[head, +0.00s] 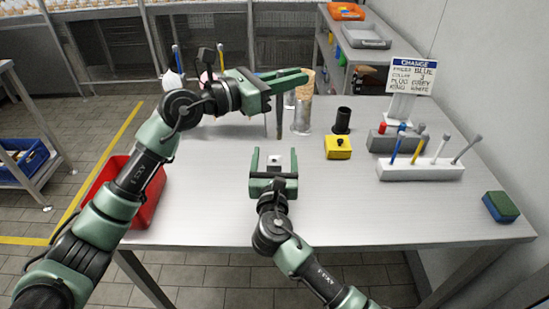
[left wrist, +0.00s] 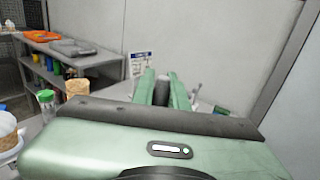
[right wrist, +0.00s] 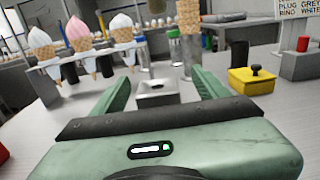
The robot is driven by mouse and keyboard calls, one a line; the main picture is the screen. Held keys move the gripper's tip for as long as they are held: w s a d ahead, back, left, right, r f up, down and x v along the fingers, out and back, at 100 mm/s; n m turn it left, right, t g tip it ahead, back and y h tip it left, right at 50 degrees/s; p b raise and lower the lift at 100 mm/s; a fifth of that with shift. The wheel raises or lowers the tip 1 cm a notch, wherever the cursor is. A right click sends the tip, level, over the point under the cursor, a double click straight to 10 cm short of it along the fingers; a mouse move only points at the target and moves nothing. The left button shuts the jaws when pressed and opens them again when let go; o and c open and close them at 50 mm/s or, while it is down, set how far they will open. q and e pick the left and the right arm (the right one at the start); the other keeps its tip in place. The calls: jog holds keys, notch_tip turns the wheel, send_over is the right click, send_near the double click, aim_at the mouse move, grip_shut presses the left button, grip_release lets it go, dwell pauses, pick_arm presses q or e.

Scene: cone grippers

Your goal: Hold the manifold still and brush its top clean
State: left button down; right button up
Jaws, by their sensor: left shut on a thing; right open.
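A small pale grey metal block with a dark hole in its top, which I take for the manifold (head: 274,163), stands on the table. It also shows in the right wrist view (right wrist: 158,96). My right gripper (head: 275,153) is open, with one finger on each side of the block and visible gaps. My left gripper (head: 303,77) is shut on a dark grey upright rod (head: 279,118), possibly the brush, held beyond the block. The rod's top shows between the fingers in the left wrist view (left wrist: 161,88). I cannot make out any bristles.
Behind are a clear cylinder of stacked cones (head: 303,112) and a black cup (head: 342,121). To the right are a yellow box (head: 338,148), a white holder with several sticks (head: 420,171) and a green-blue sponge (head: 501,207). A red bin (head: 146,211) is left. The front table is clear.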

jog(key=o, duration=0.6)
jog(key=shift+s, duration=0.1)
jog(key=s, duration=1.2)
jog(key=shift+a, duration=0.15)
jog(key=shift+f, duration=0.1)
